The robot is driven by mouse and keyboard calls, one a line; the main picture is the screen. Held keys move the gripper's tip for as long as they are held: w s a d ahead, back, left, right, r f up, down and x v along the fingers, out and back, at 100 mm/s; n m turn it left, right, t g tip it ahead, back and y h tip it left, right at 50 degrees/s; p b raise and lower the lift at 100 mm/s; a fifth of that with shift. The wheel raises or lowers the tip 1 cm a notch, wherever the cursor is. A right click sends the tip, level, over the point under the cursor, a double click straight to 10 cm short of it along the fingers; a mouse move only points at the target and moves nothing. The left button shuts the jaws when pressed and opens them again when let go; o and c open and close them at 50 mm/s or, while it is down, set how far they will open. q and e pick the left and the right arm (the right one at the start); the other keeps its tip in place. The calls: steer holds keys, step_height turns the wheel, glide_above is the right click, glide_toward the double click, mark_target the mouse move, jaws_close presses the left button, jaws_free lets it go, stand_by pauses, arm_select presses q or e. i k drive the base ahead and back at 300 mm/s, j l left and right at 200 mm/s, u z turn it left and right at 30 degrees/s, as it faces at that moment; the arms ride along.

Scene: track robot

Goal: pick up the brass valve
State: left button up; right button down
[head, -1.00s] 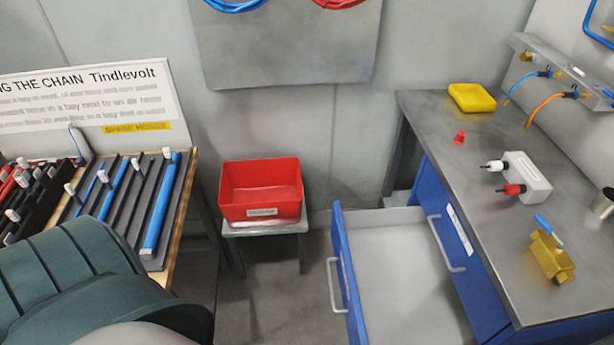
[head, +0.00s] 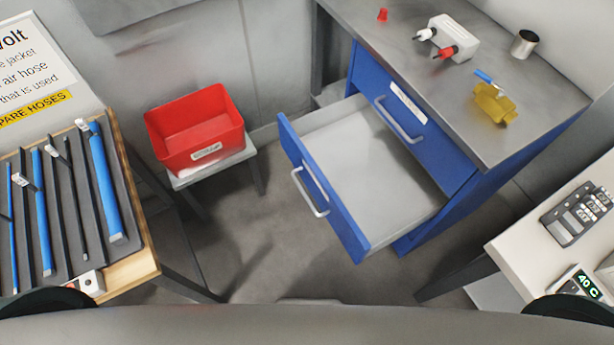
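The brass valve (head: 494,104) lies on the grey top of the blue drawer cabinet (head: 452,62), near its front right part. It has a yellow-gold body and a small blue lever (head: 484,76) pointing up and left. Nothing covers it. Neither of my grippers shows in the head view.
The cabinet's lower drawer (head: 372,170) stands open and looks empty. A white block with red and white plugs (head: 455,38), a metal cup (head: 524,43) and a small red piece (head: 382,14) share the top. A red bin (head: 195,130) stands on a stool. Tables flank both sides.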

mark_target(494, 102)
steer(key=l+z, duration=0.45)
steer(key=k+l+z, duration=0.1)
steer(key=l+z, duration=0.2)
steer(key=z, duration=0.15)
steer(key=l+z, duration=0.45)
steer(key=i+j, duration=0.05)
steer(key=j, duration=0.1)
